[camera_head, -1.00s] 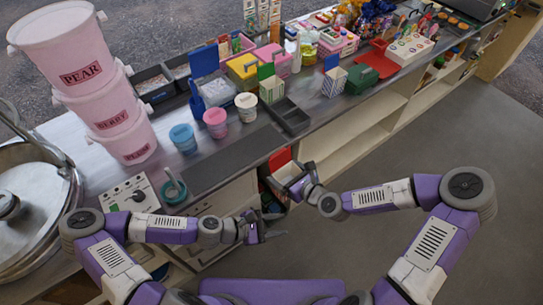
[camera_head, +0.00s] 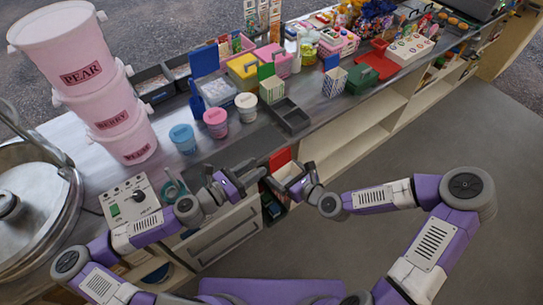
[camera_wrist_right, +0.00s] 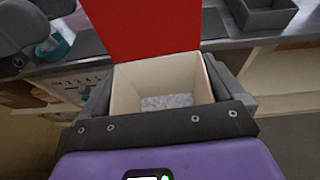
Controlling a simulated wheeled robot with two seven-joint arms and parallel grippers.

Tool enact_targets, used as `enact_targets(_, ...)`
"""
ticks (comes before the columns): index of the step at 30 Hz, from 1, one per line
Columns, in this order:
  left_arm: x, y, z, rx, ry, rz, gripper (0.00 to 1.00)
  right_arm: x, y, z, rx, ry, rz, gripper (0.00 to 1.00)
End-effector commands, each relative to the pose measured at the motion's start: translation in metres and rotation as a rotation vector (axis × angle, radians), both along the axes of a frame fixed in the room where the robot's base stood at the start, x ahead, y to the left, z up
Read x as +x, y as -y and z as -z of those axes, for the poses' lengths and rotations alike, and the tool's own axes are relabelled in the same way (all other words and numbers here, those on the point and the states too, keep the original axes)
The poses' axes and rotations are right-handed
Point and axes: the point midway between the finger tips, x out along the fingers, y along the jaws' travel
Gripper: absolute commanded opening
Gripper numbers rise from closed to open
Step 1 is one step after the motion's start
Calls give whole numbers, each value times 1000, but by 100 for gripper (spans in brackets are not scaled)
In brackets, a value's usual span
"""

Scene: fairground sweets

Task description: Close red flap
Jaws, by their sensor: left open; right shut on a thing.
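A small cream box with a red flap is held in front of the counter. The red flap (camera_head: 280,159) stands open and upright in the head view; the flap also fills the top of the right wrist view (camera_wrist_right: 152,25). The box (camera_wrist_right: 128,88) is open at the top, with pale bluish-white bits on its floor. My right gripper (camera_head: 296,182) is shut on the box, its fingers on either side. My left gripper (camera_head: 249,174) is open and empty, just left of the box and flap. I cannot tell whether it touches the flap.
The counter edge and a dark mat (camera_head: 218,158) lie just behind the grippers. A control box (camera_head: 131,210) and pink buckets (camera_head: 84,75) are at left. The floor at right is clear.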

Motion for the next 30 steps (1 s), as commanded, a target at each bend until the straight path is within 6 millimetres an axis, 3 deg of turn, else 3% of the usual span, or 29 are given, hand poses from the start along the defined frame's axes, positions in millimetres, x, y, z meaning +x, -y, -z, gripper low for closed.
enact_targets(6,25,31,0,0,1,4,40,0,0,0,0,0,0,66)
enact_targets(12,40,48,0,1,-1,1,40,0,0,0,1,1,0,66)
enact_targets(25,46,55,0,1,-1,0,40,0,0,0,1,1,0,66)
enact_targets(30,46,54,0,1,-1,-1,16,0,0,0,0,0,0,66)
